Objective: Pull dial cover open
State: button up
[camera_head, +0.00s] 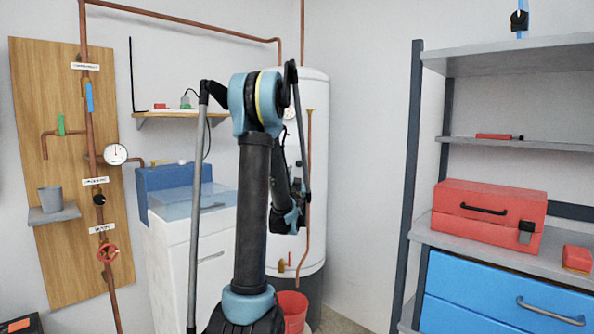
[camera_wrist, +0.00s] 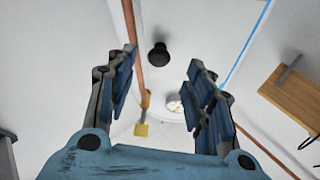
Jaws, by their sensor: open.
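A round white dial (camera_wrist: 174,106) with a reddish mark shows in the wrist view, low between my fingers and close to the right one. My gripper (camera_wrist: 163,58) is open, with nothing between its blue-padded fingers. In the head view, a dial (camera_head: 289,113) sits high on the front of the white tank (camera_head: 318,160), partly hidden behind my arm. Its cover is too small to make out in either view. My arm stands in front of the tank, and the fingers cannot be made out clearly there.
A copper pipe (camera_head: 308,190) runs down the tank front. A red bucket (camera_head: 291,308) stands below. To the left are a white cabinet with a blue basin (camera_head: 172,183) and a wooden board with pipes and a gauge (camera_head: 115,153). A shelf rack (camera_head: 412,180) stands right.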

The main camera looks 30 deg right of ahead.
aim_at(299, 166)
jog(key=x, duration=0.6)
jog(key=shift+w+d, duration=0.1)
jog(key=shift+w, duration=0.15)
jog(key=shift+c, duration=0.3)
grip_shut()
